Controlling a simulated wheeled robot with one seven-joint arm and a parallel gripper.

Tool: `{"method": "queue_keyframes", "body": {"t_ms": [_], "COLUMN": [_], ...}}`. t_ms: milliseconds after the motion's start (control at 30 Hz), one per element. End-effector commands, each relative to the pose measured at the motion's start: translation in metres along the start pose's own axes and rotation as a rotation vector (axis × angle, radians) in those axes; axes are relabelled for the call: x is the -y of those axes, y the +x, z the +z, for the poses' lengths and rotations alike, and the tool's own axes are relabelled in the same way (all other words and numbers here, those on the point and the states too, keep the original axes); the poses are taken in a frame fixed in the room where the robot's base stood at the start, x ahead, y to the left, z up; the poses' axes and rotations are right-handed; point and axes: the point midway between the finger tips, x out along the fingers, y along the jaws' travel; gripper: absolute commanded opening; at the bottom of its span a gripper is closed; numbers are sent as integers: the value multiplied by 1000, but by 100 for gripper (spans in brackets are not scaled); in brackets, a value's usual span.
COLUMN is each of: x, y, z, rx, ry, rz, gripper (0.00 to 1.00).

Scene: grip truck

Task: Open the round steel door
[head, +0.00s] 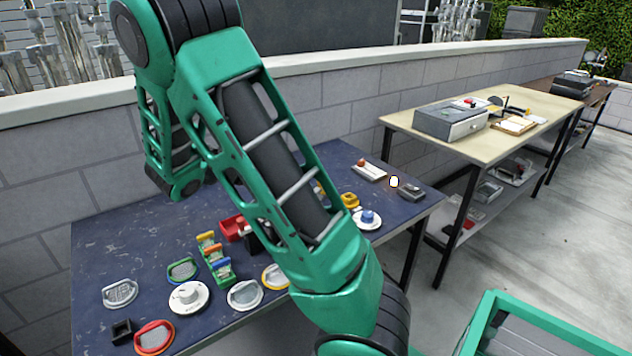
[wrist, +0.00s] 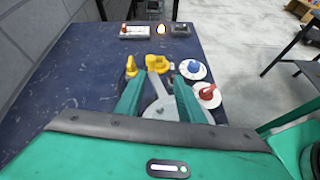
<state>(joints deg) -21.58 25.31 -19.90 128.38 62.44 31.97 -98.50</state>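In the wrist view, the two green fingers of my gripper (wrist: 159,82) stand apart, on either side of a grey round steel piece (wrist: 160,108) on the blue table. A raised grey part of it shows between the fingertips; I cannot tell whether they touch it. Its near side is hidden by my gripper. In the head view my arm hides the gripper and that spot. Round hinged-looking pieces lie on the table's near left: a plain steel one (head: 120,293), a grey-white one (head: 245,294), and red-rimmed (head: 154,338), green-rimmed (head: 182,270) and yellow-rimmed (head: 275,277) ones.
A blue-knob disc (wrist: 193,69) and a red-knob disc (wrist: 207,94) sit close right of my gripper. Yellow fixtures (wrist: 158,63) stand just beyond. A white knob dial (head: 188,297) and small coloured clips (head: 215,262) are on the table (head: 110,240). A brick wall runs behind.

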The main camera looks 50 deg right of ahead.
Motion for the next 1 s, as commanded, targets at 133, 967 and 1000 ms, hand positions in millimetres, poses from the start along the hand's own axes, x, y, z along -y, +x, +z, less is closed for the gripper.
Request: {"method": "queue_keyframes", "body": {"t_ms": [133, 967, 1000], "x": [-14, -22, -22], "y": [-9, 90, 92], "z": [-2, 9, 9], "rx": [78, 101, 100], "ry": [-107, -137, -136], "rz": [37, 43, 43], "gripper": [35, 35, 35]}}
